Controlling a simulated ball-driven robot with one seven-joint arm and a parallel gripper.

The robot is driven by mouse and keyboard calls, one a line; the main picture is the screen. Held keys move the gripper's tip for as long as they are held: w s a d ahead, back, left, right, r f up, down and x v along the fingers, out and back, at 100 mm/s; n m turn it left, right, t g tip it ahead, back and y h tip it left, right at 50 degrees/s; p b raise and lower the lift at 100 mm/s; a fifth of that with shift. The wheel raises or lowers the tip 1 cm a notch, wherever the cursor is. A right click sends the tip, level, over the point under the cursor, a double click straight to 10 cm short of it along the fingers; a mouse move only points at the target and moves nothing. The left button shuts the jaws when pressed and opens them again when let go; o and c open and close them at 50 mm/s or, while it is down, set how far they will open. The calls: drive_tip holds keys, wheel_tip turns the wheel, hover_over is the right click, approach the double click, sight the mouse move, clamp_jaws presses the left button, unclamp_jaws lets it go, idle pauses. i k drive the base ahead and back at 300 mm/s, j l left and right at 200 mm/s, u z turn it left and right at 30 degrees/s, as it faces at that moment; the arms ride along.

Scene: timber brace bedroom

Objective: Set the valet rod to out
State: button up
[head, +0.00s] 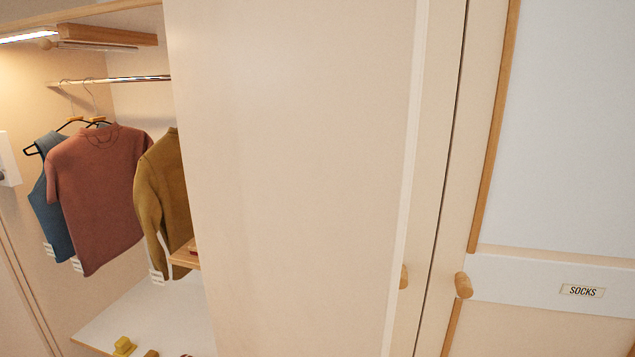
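At the top left, a thin metal rod (97,48) with a round wooden knob (46,44) at its left end runs under a wooden board (108,35). It looks like the valet rod, but I cannot be sure or tell how far it is drawn out. A chrome hanging rail (125,79) runs lower down inside the open wardrobe. My gripper is not in view.
A large cream door panel (300,180) fills the middle and hides the wardrobe's right part. A blue garment (55,210), a red shirt (100,195) and a mustard top (165,190) hang at left. A SOCKS label (582,291) is at right.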

sight(45, 44)
drive_tip(key=u, duration=1.15)
drive_tip(key=i+j+z, duration=0.25)
drive_tip(key=i+j, duration=1.1)
drive_tip(key=j, duration=0.15)
